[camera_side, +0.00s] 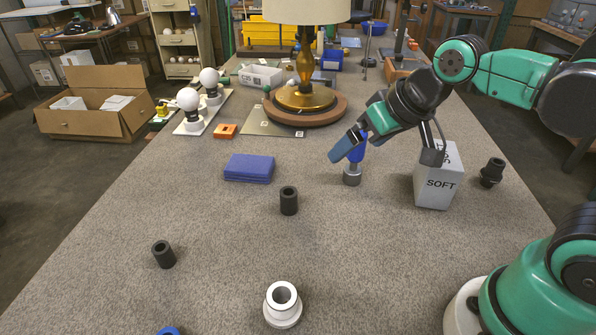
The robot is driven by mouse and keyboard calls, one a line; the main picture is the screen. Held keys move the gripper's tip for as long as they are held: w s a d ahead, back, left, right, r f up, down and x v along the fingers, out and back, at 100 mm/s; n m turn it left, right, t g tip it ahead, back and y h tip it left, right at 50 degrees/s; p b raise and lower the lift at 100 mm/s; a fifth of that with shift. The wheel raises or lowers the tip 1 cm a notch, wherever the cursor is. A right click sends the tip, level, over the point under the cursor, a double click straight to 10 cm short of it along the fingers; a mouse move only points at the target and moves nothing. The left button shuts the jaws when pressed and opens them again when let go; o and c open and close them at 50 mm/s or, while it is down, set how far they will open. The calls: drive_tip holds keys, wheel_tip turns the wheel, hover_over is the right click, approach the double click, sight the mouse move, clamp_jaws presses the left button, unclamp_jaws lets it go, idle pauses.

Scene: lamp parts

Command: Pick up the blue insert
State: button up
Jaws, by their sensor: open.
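A small upright piece with a bright blue upper part (359,152) and a grey round base (352,178) stands on the table; I take it to be the blue insert. My gripper (350,147) comes down from the upper right, tilted, with a flat blue-grey finger at the left of the blue part. My gripper is open. The finger covers part of the blue piece, and the far finger is not clearly seen. I cannot tell whether the finger touches it. Another blue round part (168,331) is cut off by the bottom edge.
A box marked SOFT (437,183) stands close right of my gripper, with a black fitting (492,172) beyond. A blue block (249,168), black sleeves (289,200) (163,254) and a white collar (283,304) stand apart. A lamp (305,95) is behind. The front-left table is mostly clear.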

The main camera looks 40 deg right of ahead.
drive_tip(key=shift+s+d+f+n+t+h, duration=0.15)
drive_tip(key=shift+s+d+f+n, duration=0.15)
drive_tip(key=shift+f, duration=0.2)
drive_tip(key=shift+s+d+f+n+t+h, duration=0.1)
drive_tip(key=shift+s+d+f+t+h, duration=0.1)
drive_tip(key=shift+d+f, duration=0.25)
drive_tip(key=shift+c, duration=1.4)
drive_tip(key=shift+a, duration=0.1)
drive_tip(key=m+g+y, duration=0.9)
drive_tip(key=m+y, duration=0.2)
drive_tip(key=m, duration=0.1)
approach(173, 334)
drive_tip(key=w, duration=0.3)
drive_tip(key=shift+w+r+t, duration=0.25)
drive_tip(key=s+a+f+m+g+y, duration=0.1)
drive_tip(key=s+a+f+m+g, duration=0.1)
drive_tip(key=f, duration=0.1)
drive_tip(key=shift+s+a+f+g+y, duration=0.15)
drive_tip(key=shift+s+a+g+y, duration=0.15)
drive_tip(key=shift+a+y, duration=0.1)
drive_tip(key=shift+s+a+f, duration=0.35)
drive_tip(key=shift+a, duration=0.1)
drive_tip(key=shift+x, duration=2.5)
